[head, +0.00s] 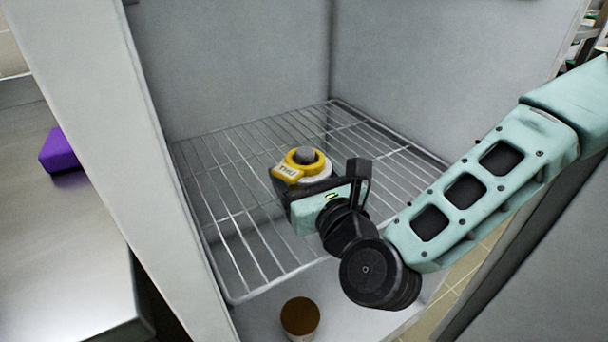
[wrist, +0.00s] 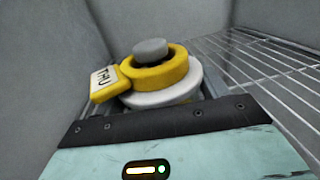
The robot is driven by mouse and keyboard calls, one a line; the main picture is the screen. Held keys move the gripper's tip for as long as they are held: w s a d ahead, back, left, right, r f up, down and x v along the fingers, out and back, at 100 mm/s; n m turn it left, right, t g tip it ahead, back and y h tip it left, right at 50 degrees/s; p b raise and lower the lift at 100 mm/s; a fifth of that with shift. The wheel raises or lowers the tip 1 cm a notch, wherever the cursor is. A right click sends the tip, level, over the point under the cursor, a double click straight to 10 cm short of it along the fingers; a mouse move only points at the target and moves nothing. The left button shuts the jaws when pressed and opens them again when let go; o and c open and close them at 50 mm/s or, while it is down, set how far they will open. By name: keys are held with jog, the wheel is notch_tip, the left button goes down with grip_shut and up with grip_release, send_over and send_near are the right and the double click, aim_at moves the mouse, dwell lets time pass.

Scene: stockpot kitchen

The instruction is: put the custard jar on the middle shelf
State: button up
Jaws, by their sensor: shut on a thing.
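The jar in my gripper (head: 308,184) has a white body, a grey knob on top and a yellow ring with a tag reading "THU"; I take it for the custard jar (head: 304,157). It is upright, over the wire shelf (head: 240,208) inside the cabinet. My gripper is shut on it from the front right. The jar's lower part is hidden, so I cannot tell whether it touches the wires. In the wrist view the jar (wrist: 160,75) stands just beyond my gripper's dark front edge, with shelf wires to its right.
A brown-topped container (head: 300,318) stands below the wire shelf. The cabinet's left wall (head: 130,150) rises beside the shelf, and a steel counter (head: 60,240) with a purple block (head: 64,152) lies outside it. The visible wires around the jar are clear.

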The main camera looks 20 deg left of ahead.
jog(key=shift+f, duration=0.15)
jog(key=o, duration=1.3)
jog(key=shift+c, duration=0.2)
jog(key=shift+r, duration=0.2)
jog(key=p+v, duration=0.1)
jog(key=v, duration=0.5)
jog(key=p+v, duration=0.1)
jog(key=v, duration=0.3)
jog(key=shift+r+p, duration=0.3)
jog(key=shift+r, duration=0.05)
jog(key=p, duration=0.3)
jog(key=shift+s+d+p, duration=0.25)
jog(key=shift+p, duration=0.05)
jog(key=s+d+p, duration=0.1)
jog(key=p, duration=0.1)
jog(key=shift+f+p, duration=0.3)
